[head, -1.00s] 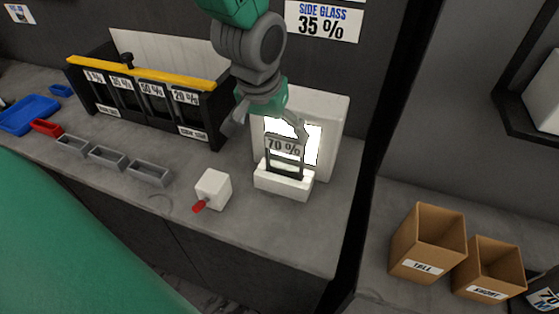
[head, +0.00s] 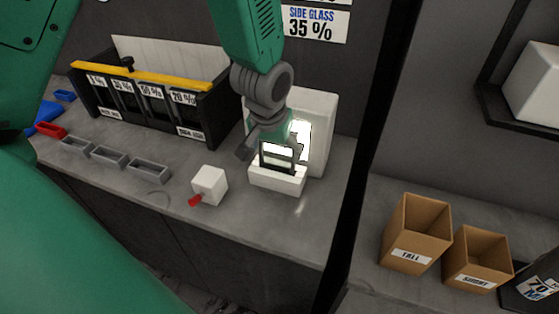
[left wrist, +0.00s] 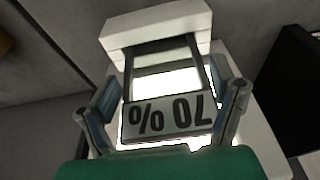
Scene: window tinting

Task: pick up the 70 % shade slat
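The 70 % shade slat (left wrist: 168,118) is a dark-edged frame with a pale, clear middle and a grey "70 %" label. It stands upright in a white holder (head: 277,179) in front of a lit white panel (head: 318,125). In the head view the slat (head: 278,165) is partly covered by my left gripper (head: 273,144). The left gripper points down over the slat's label end, one finger on each side. In the left wrist view the fingers (left wrist: 165,108) are apart with the label between them; I see no clear contact. My right gripper is not in view.
A white block with a red tip (head: 209,185) stands left of the holder. A dark rack with a yellow bar (head: 150,76) and several labelled slots is at the back left. Small grey trays (head: 149,169) sit before it. Cardboard boxes (head: 415,233) stand at right.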

